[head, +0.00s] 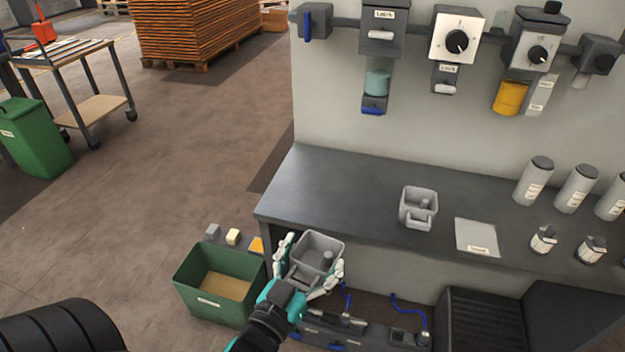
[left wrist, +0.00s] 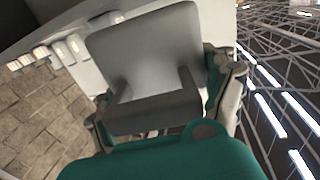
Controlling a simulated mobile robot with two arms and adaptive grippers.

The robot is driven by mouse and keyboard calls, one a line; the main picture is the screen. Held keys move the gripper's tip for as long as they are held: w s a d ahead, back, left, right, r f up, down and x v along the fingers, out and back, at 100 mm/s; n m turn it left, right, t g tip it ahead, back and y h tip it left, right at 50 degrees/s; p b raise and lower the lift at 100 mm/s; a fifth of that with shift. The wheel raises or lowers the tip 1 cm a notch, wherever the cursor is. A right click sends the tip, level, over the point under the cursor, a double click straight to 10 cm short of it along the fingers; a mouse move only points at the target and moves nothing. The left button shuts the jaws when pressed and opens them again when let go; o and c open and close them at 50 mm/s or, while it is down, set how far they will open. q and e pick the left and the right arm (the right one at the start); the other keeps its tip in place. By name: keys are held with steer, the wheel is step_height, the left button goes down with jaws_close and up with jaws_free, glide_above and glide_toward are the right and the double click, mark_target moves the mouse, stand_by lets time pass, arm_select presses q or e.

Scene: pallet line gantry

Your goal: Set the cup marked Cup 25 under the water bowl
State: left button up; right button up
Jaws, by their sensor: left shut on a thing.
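My left gripper (head: 309,266) is shut on a grey square cup (head: 318,247) with a smaller front part and a peg inside. It holds the cup in front of the counter's left end. The held cup (left wrist: 150,60) fills the middle of the left wrist view between the fingers. A similar grey cup (head: 418,207) stands upright on the counter. I cannot read a Cup 25 mark on either. On the wall, a teal-filled clear bowl (head: 377,83) with a blue lever hangs under a labelled unit; I cannot tell whether it is the water bowl. My right gripper is not in view.
The dark counter (head: 340,185) is clear at its left end. A light labelled plate (head: 477,237) and several grey canisters (head: 533,183) are further right. An orange bowl (head: 510,98) hangs on the wall. A green bin (head: 215,312) stands on the floor beside the counter.

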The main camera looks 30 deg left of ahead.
arm_select(q)
steer(key=w+a+n+y+b, duration=0.2)
steer(key=w+a+y, duration=0.1)
steer(key=w+a, duration=0.4)
steer(key=shift+w+a+r+n+y, duration=0.15)
steer(key=shift+w+r+n+y, duration=0.25)
steer(key=shift+w, duration=0.4)
steer(key=w+a, duration=0.3)
steer(key=w+a+f, duration=0.1)
steer(key=w+a, duration=0.2)
steer(key=w, duration=0.1)
steer(key=w+a+p, duration=0.1)
steer(key=w+a, duration=0.2)
steer(key=w, duration=0.1)
steer(key=shift+w+a+f, duration=0.1)
steer(key=shift+f, duration=0.05)
steer(key=f, duration=0.1)
steer(key=w+a+f, duration=0.1)
steer(key=shift+w+f, duration=0.1)
steer(key=shift+f, duration=0.5)
